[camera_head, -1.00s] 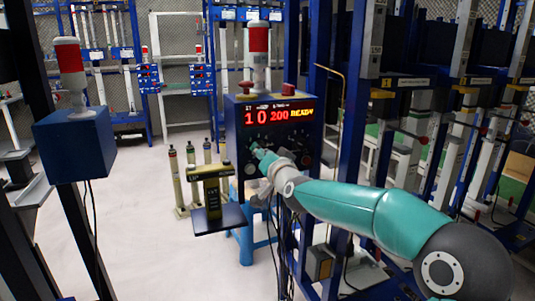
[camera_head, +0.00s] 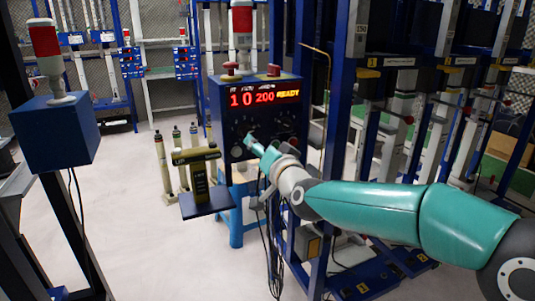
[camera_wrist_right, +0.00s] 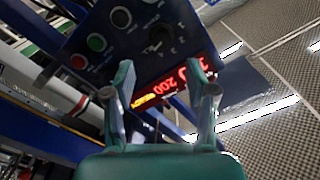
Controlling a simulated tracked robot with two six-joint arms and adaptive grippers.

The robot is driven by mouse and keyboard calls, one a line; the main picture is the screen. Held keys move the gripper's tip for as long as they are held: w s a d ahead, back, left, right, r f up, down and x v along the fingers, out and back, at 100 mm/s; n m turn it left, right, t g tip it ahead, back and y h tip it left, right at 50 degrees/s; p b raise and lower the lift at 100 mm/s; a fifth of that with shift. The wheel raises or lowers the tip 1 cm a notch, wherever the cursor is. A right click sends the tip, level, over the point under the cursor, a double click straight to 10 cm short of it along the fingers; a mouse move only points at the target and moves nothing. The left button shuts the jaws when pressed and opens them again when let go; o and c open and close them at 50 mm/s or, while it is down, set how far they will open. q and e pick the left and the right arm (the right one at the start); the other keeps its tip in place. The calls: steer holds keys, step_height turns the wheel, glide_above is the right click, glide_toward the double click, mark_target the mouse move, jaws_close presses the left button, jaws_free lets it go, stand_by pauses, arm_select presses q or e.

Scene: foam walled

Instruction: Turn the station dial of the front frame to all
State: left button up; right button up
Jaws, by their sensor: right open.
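The front frame's control box (camera_head: 252,112) is dark blue with a red display (camera_head: 262,97) reading "1 0 200 READY". It stands in the middle of the head view. My right gripper (camera_head: 260,148) is in front of the lower part of its panel and hides some of it. In the right wrist view my right gripper (camera_wrist_right: 160,82) is open and empty, its fingers apart. A dark knob (camera_wrist_right: 160,36) on the panel lies beyond the gap between the fingertips. I cannot read its labels or setting, nor tell whether it is the station dial. My left gripper is not in view.
A green button (camera_wrist_right: 96,42) and a red button (camera_wrist_right: 78,62) sit on the panel near the fingers. A blue box with a beacon (camera_head: 56,130) stands at left. An olive stand (camera_head: 198,175) is left of the control box. Open floor (camera_head: 125,220) lies between.

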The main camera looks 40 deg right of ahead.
steer(key=shift+v, duration=1.75)
steer(key=a+f+n+g+y, duration=0.15)
steer(key=a+f, duration=0.25)
steer(key=f, duration=0.7)
steer(key=a+f+n+g+y, duration=0.1)
steer(key=a+f+g+y, duration=0.2)
steer(key=f, duration=0.9)
steer(key=a+f+n+g+y, duration=0.1)
steer(key=a+f+n+g, duration=0.3)
steer(key=f, duration=0.7)
steer(key=s+a+f+g+y, duration=0.1)
steer(key=s+a+f+g, duration=0.3)
steer(key=s+f, duration=0.45)
steer(key=s+a+f+n+g+y, duration=0.1)
steer(key=s+a+f+g, duration=0.1)
steer(key=s+a+f, duration=0.45)
steer(key=s+a+f+g+y, duration=0.1)
steer(key=s+a+f+g, duration=0.25)
steer(key=s+f, duration=0.6)
step_height(320, 180, up, 21)
steer(key=t+p, duration=0.1)
steer(key=p, duration=1.7)
steer(key=shift+p, duration=0.35)
